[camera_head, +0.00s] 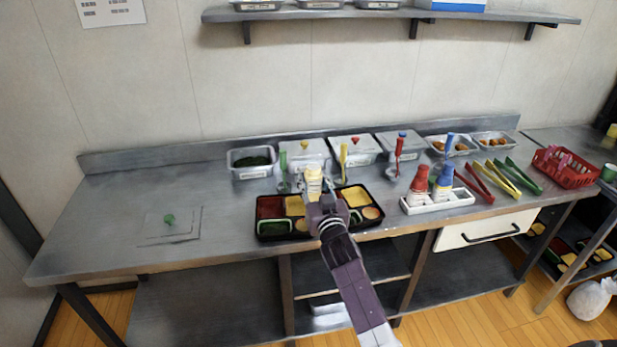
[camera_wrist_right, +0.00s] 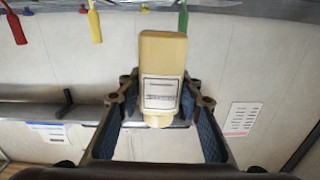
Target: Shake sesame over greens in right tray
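My right gripper (camera_head: 317,196) is shut on a cream sesame bottle (camera_head: 314,181) and holds it over the gap between the two black trays. In the right wrist view the bottle (camera_wrist_right: 162,75) stands between the blue-padded fingers, its label towards the camera. That view is upside down, so the bottle looks about upright, cap up. The right tray (camera_head: 382,217) holds yellow food, an orange-brown round piece and greens (camera_head: 355,216) at its front left, partly hidden by my gripper. The left tray (camera_head: 258,236) holds red and yellow food and greens (camera_head: 274,227). My left gripper is not in view.
A white caddy (camera_head: 437,206) with red-topped and blue-topped bottles stands right of the trays. Tongs (camera_head: 497,178) and a red basket (camera_head: 566,167) lie farther right. Lidded containers and upright colored-handled ladles (camera_head: 343,163) stand behind. The left counter is mostly clear.

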